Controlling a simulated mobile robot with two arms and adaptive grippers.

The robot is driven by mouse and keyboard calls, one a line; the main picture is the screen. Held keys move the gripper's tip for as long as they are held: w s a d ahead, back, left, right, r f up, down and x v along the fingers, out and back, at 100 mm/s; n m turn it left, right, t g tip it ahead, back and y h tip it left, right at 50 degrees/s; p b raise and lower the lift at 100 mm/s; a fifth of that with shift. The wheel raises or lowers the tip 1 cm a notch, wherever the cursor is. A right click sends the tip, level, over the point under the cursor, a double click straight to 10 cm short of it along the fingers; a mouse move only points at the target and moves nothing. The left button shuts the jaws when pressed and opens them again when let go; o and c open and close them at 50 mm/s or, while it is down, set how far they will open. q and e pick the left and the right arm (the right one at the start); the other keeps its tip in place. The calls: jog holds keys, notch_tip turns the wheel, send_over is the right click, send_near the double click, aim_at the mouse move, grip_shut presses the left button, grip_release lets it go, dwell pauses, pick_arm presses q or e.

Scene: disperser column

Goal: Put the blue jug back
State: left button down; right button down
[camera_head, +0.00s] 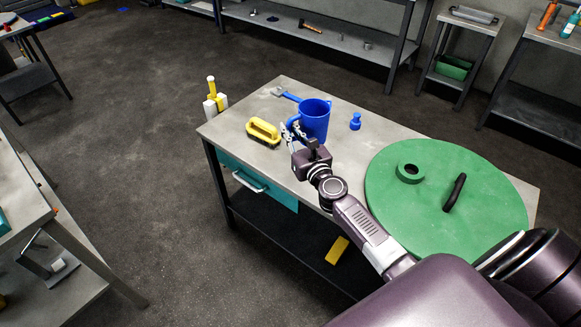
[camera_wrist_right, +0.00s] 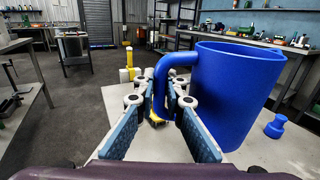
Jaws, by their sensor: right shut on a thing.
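The blue jug (camera_head: 315,120) stands upright at the far part of the grey table, and it fills the right half of the right wrist view (camera_wrist_right: 232,95). Its handle faces left toward my right gripper (camera_head: 291,133). In the right wrist view the two fingers of that gripper (camera_wrist_right: 161,108) are on either side of the handle, shut on it. The jug appears to rest on the table top. My left gripper does not show.
A yellow-handled brush (camera_head: 263,131), a blue scoop-like tool (camera_head: 288,96) and a small blue stopper-like piece (camera_head: 355,121) lie near the jug. A large green round lid (camera_head: 430,215) covers the table's right part. The table top (camera_head: 345,160) between them is clear.

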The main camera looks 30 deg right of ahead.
notch_tip(320, 180, down, 12)
jog(key=b, duration=0.9)
jog(key=shift+r, duration=0.15)
jog(key=shift+b, duration=0.35)
jog(key=shift+f, duration=0.25)
jog(key=c, duration=2)
grip_release()
jog(key=shift+r, duration=0.15)
jog(key=shift+r, duration=0.25)
jog(key=s, duration=0.8)
jog(key=s+a, duration=0.1)
jog(key=s, duration=0.3)
jog(key=shift+f, duration=0.2)
